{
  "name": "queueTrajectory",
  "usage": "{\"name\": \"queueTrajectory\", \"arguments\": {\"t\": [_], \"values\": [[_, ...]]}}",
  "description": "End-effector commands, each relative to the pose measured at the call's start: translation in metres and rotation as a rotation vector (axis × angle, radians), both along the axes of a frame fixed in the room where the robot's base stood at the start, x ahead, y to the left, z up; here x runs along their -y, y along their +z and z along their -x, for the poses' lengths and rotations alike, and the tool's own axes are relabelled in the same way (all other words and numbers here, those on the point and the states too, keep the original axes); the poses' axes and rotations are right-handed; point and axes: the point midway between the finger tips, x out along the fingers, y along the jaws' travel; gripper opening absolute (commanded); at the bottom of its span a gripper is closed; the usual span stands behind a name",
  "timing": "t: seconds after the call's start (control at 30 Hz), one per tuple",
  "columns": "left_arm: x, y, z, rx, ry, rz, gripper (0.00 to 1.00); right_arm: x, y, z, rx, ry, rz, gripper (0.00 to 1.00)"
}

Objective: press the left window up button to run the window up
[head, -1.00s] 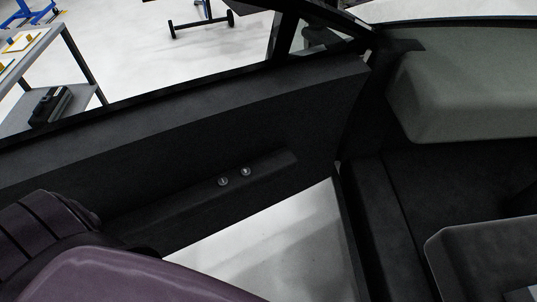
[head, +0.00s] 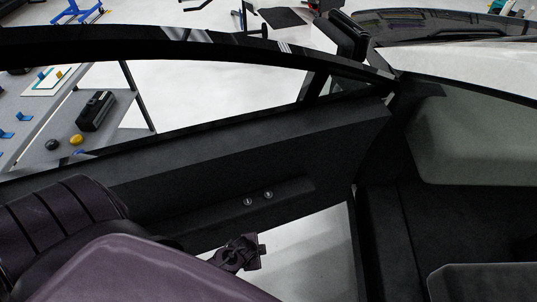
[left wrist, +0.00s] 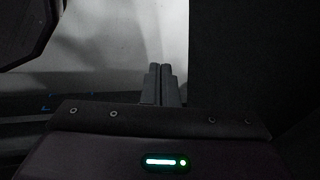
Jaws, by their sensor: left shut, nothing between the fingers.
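Two small round light buttons, one on the left (head: 248,202) and one on the right (head: 268,194), sit side by side on the armrest ledge of the dark door panel (head: 330,140). Their markings are too small to read. My left gripper (head: 258,248) is just below the ledge in the head view, over the bright floor gap and apart from the buttons. Its two fingers show shut and empty in the left wrist view (left wrist: 165,72). The buttons cannot be made out in the wrist view. My right gripper is not in view.
The door's window frame (head: 200,42) runs above the panel. Outside stands a grey shelf cart (head: 45,155) with a black case (head: 95,110). The grey dashboard (head: 475,150) is at the right. Bright floor (head: 320,250) shows through the open gap below the panel.

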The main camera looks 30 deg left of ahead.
Motion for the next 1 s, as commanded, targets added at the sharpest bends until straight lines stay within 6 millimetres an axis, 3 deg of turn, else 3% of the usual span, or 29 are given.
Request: {"name": "queueTrajectory", "arguments": {"t": [0.03, 0.2, 0.3, 0.4, 0.63, 1.0], "values": [[0.001, 0.045, -0.016, 0.027, -0.052, -0.023, 0.0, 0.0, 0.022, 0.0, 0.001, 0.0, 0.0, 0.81], [-0.003, 0.153, -0.059, 0.106, -0.299, -0.161, 0.0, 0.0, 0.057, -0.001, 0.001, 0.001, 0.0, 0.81], [-0.009, 0.215, -0.082, 0.156, -0.516, -0.307, 0.0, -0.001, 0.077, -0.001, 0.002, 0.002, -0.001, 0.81], [-0.017, 0.256, -0.1, 0.19, -0.731, -0.474, 0.0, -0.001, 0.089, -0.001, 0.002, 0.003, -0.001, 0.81], [-0.033, 0.273, -0.119, 0.198, -1.01, -0.732, 0.0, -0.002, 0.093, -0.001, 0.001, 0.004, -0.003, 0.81], [-0.037, 0.274, -0.123, 0.197, -1.061, -0.783, 0.0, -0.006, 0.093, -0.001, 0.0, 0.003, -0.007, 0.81]]}}
